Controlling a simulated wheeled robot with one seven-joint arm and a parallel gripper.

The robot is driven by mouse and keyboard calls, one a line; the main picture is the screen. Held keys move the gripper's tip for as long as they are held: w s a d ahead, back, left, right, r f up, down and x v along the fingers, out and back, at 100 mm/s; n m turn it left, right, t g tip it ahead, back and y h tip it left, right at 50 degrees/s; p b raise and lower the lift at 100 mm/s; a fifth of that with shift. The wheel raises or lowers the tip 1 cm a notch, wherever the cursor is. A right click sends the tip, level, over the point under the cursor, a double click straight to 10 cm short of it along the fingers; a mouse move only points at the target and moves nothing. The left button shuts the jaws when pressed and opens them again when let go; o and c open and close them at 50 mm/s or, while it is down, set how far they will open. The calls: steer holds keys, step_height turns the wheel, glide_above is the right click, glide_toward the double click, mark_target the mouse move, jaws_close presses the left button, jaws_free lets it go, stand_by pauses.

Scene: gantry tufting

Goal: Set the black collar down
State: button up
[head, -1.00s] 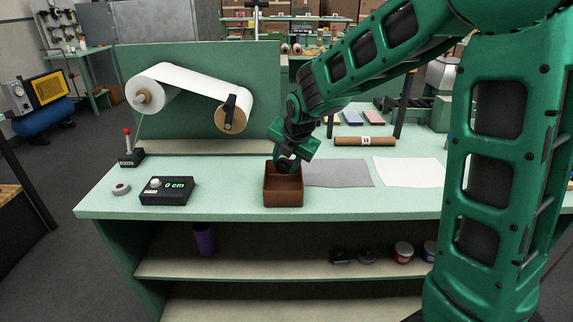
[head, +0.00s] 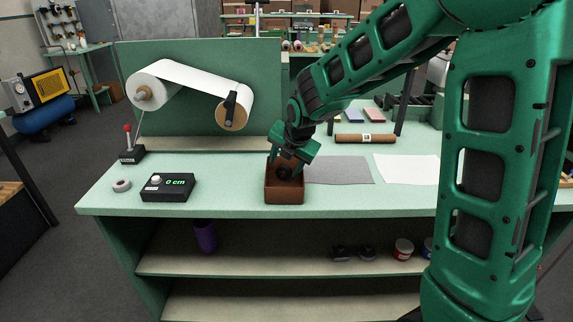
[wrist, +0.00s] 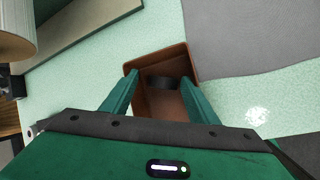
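The black collar (head: 284,171) is at the brown open-topped box (head: 284,193) on the bench, just below my gripper (head: 284,162). In the wrist view the collar (wrist: 162,83) shows inside the box's walls (wrist: 158,63), toward its far end. My gripper's two green fingers (wrist: 158,80) are spread on either side of the collar, with a gap visible at least on the left. The gripper is open, low over the box. Whether the collar rests fully on the box floor is hard to tell.
A grey sheet (head: 340,170) and a white sheet (head: 405,168) lie right of the box. A black counter reading 0 cm (head: 168,187) and a tape roll (head: 122,185) sit to the left. A paper roll stand (head: 200,95) rises behind.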

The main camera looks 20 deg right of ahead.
steer(key=shift+r, duration=0.1)
steer(key=shift+r, duration=0.35)
steer(key=v, duration=1.2)
steer(key=shift+r, duration=0.15)
steer(key=s+d+f+m+g+h, duration=0.1)
steer(key=s+d+f+m+g, duration=0.25)
steer(key=s+d+m, duration=1.05)
steer(key=s+d+f+m+g, duration=0.1)
steer(key=s+f+m, duration=0.1)
steer(key=s+m, duration=0.7)
steer(key=s+d+f+m+g+y, duration=0.1)
steer(key=s+d+f+m, duration=0.1)
steer(key=s+m, duration=0.8)
steer(key=shift+s+d+f+g, duration=0.2)
steer(key=shift+f+g, duration=0.15)
steer(key=shift+f, duration=0.35)
steer(key=shift+w, duration=0.1)
